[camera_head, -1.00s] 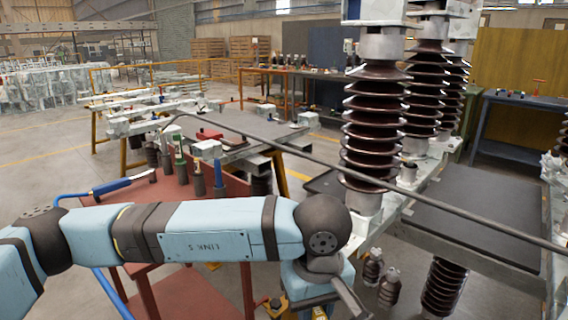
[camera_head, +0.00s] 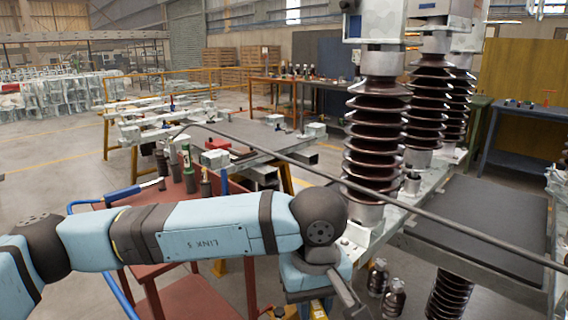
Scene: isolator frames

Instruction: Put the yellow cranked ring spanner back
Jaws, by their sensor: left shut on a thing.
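My left arm crosses the lower left of the head view. Its wrist bends down near the bottom middle, and my left gripper (camera_head: 338,303) is shut at the bottom edge, its tips largely cut off or hidden. A small yellow piece beside it looks like part of the yellow cranked ring spanner (camera_head: 318,309); the rest is hidden or out of frame. My right gripper is not in view.
A red cart (camera_head: 185,300) stands behind my left arm, with a blue-handled tool (camera_head: 124,191) and several upright items on top. Tall brown ribbed insulators (camera_head: 378,130) stand on a metal frame at right. Open floor lies at left.

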